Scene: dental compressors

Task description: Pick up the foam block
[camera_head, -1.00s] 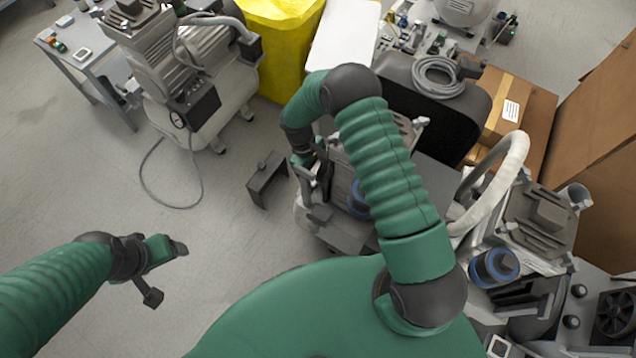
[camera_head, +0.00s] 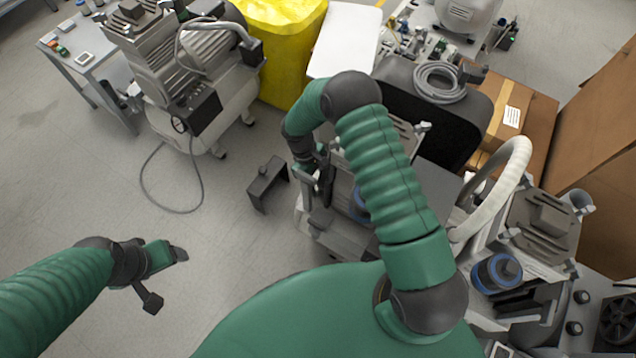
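I cannot identify the foam block with certainty. A flat white slab (camera_head: 345,42) lies at the top middle beside the yellow bin, and its material is unclear. My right gripper (camera_head: 316,188) points down over the near side of a grey compressor unit (camera_head: 345,238) at the middle. My forearm hides much of that unit, and whether the fingers hold anything is unclear. My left gripper (camera_head: 168,278) is at the lower left above bare floor, its fingers spread and empty.
A dark grey bracket (camera_head: 267,184) stands on the floor left of my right gripper. A compressor (camera_head: 190,85), yellow bin (camera_head: 283,45), black case (camera_head: 425,125) with a coiled hose and cardboard boxes (camera_head: 520,115) stand beyond. More machinery (camera_head: 540,225) crowds the right. The left floor is mostly clear.

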